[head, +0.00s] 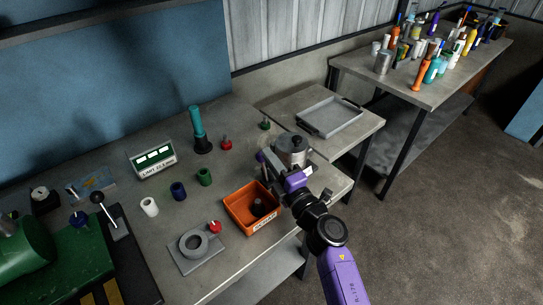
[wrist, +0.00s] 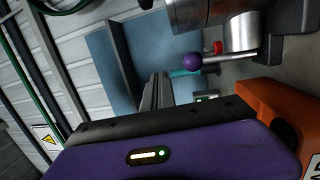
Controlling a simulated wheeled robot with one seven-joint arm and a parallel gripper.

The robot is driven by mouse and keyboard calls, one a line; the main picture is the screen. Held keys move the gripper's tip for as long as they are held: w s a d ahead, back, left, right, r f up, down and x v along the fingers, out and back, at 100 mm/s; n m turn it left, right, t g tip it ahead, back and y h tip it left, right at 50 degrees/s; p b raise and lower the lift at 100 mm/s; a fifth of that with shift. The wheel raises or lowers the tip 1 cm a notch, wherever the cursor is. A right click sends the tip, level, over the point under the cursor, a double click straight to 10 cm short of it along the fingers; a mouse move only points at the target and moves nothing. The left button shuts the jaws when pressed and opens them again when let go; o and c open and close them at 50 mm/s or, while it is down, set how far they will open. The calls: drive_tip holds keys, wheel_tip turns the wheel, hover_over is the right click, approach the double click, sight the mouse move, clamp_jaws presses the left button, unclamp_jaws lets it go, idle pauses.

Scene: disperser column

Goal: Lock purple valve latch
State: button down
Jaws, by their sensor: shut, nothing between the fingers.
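The purple valve latch shows in the wrist view as a round purple knob (wrist: 193,61) on a short metal lever, right of and beyond my fingers. In the head view the small purple knob (head: 261,157) sits at the left side of a silver metal cylinder (head: 292,146) with a dark cap. The cylinder also shows in the wrist view (wrist: 242,30), at top right. My gripper (head: 267,182) is at the near left side of the cylinder, and its shut fingers (wrist: 155,90) hold nothing. The fingers appear apart from the knob. The arm partly hides the cylinder's base.
An orange bin (head: 252,207) stands close below my gripper, with a dark piece inside. It also shows in the wrist view (wrist: 270,105). A teal-handled tool (head: 197,127), coloured cylinders and a grey ring fixture (head: 195,246) stand on the bench. A grey tray (head: 331,117) lies behind right.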

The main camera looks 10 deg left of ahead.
drive_tip(key=s+d+r+p, duration=0.4)
drive_tip(key=s+d+r, duration=0.1)
drive_tip(key=s, duration=0.1)
drive_tip(key=shift+d, duration=0.15)
drive_tip(key=shift+w, duration=0.1)
idle(0.4)
drive_tip(key=s+d+r+m+t+h+b, duration=0.1)
drive_tip(key=s+d+r+m+t+h, duration=0.25)
drive_tip(key=s+d+m+t, duration=0.5)
drive_tip(key=s+d+f+m+g+h+b, duration=0.2)
drive_tip(key=s+d+m, duration=0.4)
drive_tip(key=s, duration=0.5)
drive_tip(key=s+d+f+m+g+h+b, duration=0.2)
drive_tip(key=s+d+f+m, duration=0.4)
drive_tip(key=s, duration=0.5)
drive_tip(key=s+d+f+m+g+h+b, duration=0.2)
drive_tip(key=s+d+m+h, duration=0.4)
drive_tip(key=s, duration=0.6)
drive_tip(key=shift+d+f+g, duration=0.25)
drive_tip(key=shift+f+g, duration=0.6)
drive_tip(key=shift+f, duration=0.05)
